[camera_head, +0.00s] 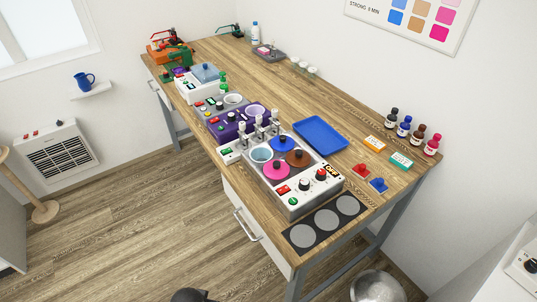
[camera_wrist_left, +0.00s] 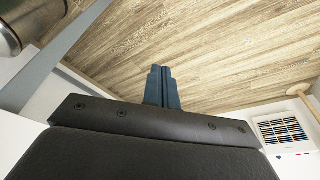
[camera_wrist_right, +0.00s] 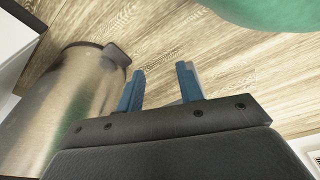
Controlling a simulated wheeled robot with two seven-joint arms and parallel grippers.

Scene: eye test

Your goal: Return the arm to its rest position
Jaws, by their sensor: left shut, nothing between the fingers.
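My left gripper (camera_wrist_left: 160,70) shows in the left wrist view with its two blue fingers together and nothing between them, over the wood floor. My right gripper (camera_wrist_right: 160,69) shows in the right wrist view with its blue fingers apart and only floor between them. Neither gripper is clearly visible in the head view; a dark shape at the bottom edge there is too cut off to identify. The wooden workbench (camera_head: 357,167) stands ahead in the head view, apart from both grippers as far as I can tell.
The bench holds a hotplate unit (camera_head: 315,190), a blue tray (camera_head: 321,134) and several bottles. A metal bin (camera_head: 376,288) stands near the bench's front leg, and a metal cylinder (camera_wrist_right: 80,105) is beside my right gripper. A wall heater (camera_head: 60,150) is left; open floor (camera_head: 130,240) lies between.

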